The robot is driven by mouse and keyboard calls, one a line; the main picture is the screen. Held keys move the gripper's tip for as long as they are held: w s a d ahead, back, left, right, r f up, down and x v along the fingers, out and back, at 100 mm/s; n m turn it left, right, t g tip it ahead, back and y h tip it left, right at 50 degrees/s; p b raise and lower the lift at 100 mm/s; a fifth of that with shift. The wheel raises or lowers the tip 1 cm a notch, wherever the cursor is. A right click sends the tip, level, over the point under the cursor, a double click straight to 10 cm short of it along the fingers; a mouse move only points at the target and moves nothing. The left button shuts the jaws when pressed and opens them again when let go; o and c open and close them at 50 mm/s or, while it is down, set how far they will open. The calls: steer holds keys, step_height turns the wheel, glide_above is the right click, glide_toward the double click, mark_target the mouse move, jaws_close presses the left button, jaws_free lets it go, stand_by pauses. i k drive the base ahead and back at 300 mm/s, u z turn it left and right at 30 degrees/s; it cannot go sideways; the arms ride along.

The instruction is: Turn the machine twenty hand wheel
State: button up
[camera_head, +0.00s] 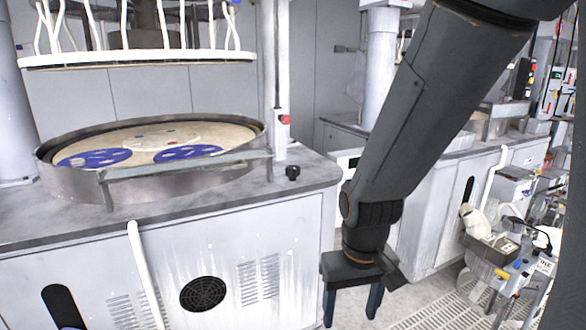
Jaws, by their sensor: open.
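A small black knob (293,172) stands on the grey top of the near polishing machine (280,240), close to its right corner. No larger wheel shows clearly, and I cannot tell whether this knob is the hand wheel. No machine number is readable. My gripper (350,317) hangs at the lower middle with its two dark blue fingers pointing down. It is open and empty, to the right of the machine's front corner in the picture, and lower than the knob. My arm hides part of the machines behind.
The round platen tub (70,185) holds blue discs, with a metal bar (185,165) across its front. A post with a red button (285,119) rises behind the knob. A second machine (425,215) stands behind my arm. A cluttered cart (490,250) is at right.

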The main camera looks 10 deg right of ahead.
mark_target(292, 171)
steer(key=z, duration=0.3)
steer(key=k, duration=0.3)
steer(key=u, duration=0.7)
steer(key=i, duration=0.65)
steer(key=z, duration=0.5)
steer(key=i, duration=0.6)
steer(key=z, duration=0.55)
